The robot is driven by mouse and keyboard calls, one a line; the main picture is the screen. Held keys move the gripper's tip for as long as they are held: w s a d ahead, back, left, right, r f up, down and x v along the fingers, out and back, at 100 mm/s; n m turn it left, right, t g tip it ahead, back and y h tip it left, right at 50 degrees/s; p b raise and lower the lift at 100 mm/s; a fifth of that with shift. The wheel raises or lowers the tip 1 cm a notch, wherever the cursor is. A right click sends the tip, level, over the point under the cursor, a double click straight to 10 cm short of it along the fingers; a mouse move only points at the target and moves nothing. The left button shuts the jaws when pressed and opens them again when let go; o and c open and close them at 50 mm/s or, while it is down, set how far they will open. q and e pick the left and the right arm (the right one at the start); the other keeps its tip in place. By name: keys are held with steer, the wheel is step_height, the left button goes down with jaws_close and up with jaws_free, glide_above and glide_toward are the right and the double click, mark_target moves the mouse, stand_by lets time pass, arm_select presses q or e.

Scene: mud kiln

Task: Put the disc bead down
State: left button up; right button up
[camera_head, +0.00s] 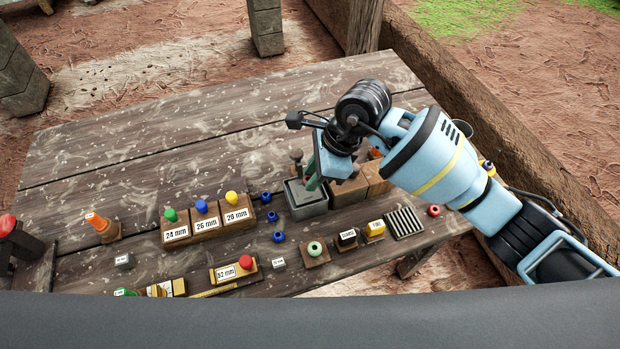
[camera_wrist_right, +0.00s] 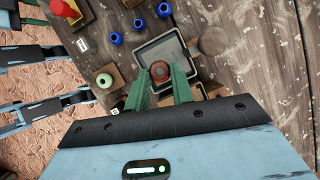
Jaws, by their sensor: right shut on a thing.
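The disc bead is a small reddish-brown round piece (camera_wrist_right: 160,72). It sits between the tips of the green fingers of my right gripper, which is shut on it. In the head view my right gripper (camera_head: 312,178) is over the grey square tray (camera_head: 307,208), and the bead is hidden there. In the right wrist view the tray (camera_wrist_right: 148,53) lies beyond the bead. I cannot tell whether the bead touches the tray floor.
Several small blue beads (camera_head: 278,237) lie left of the tray. Wooden blocks labelled in mm (camera_head: 205,224) with coloured knobs stand farther left. A pale green bead on a wooden base (camera_head: 315,249) and a ribbed plate (camera_head: 404,222) are in front. The back of the table (camera_head: 180,130) is clear.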

steer(key=shift+w+a, duration=0.4)
steer(key=shift+f, duration=1.8)
steer(key=shift+f, duration=0.1)
steer(key=o, duration=0.5)
steer(key=v, duration=1.2)
steer(key=shift+s+p, duration=0.1)
steer(key=shift+p, duration=0.2)
